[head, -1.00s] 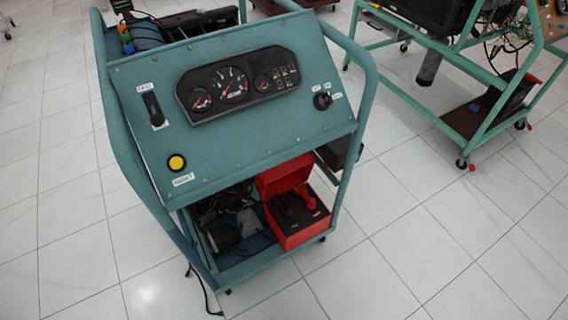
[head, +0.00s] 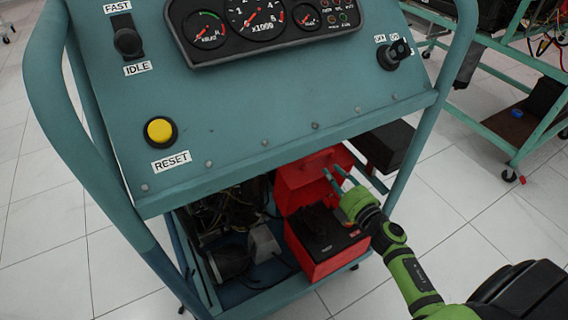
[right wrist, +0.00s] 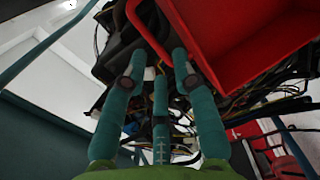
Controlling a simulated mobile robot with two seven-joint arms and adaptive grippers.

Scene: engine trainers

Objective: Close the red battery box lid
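The red battery box (head: 325,262) sits low inside the teal engine trainer. Its red lid (head: 300,172) stands raised at the back of the box, with the black battery top (head: 322,228) showing. My right gripper (head: 334,171) is at the right side of the lid, its fingers spread and pointing toward the trainer. I cannot tell whether a finger touches the lid. In the right wrist view the fingers (right wrist: 160,62) are apart with nothing between them, and the hollow red lid (right wrist: 245,45) is close by at upper right. My left gripper is out of view.
The sloped teal panel (head: 270,115) overhangs the box, with a yellow reset button (head: 160,131) and gauges. A teal frame post (head: 412,150) stands right of my gripper. Wires and engine parts (head: 228,215) lie left of the box.

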